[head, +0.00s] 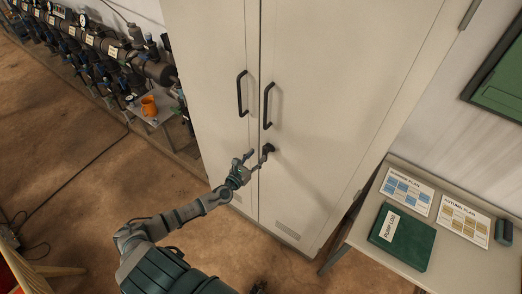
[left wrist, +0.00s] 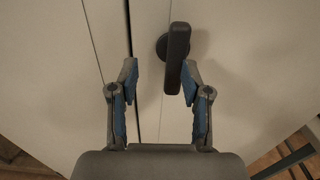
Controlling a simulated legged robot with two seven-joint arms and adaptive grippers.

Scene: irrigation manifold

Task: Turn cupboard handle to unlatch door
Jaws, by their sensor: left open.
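The cupboard (head: 310,95) is tall and cream, with two doors that look shut. Its dark turn handle (head: 268,148) sits on the right door near the seam, below the pull bars. In the left wrist view the handle (left wrist: 178,58) is a dark lever on a round base, upright in that picture. My left gripper (head: 257,157) is open at the handle. In the left wrist view the lever's lower end lies between the fingertips (left wrist: 159,78), closer to the right finger; whether they touch is unclear.
Two black pull bars (head: 242,94) (head: 268,106) stand out above the handle. A table (head: 375,235) at the right holds a green book (head: 402,238) and plan sheets. Dark pipework (head: 100,40) and an orange jug (head: 149,106) on a small table are at the left.

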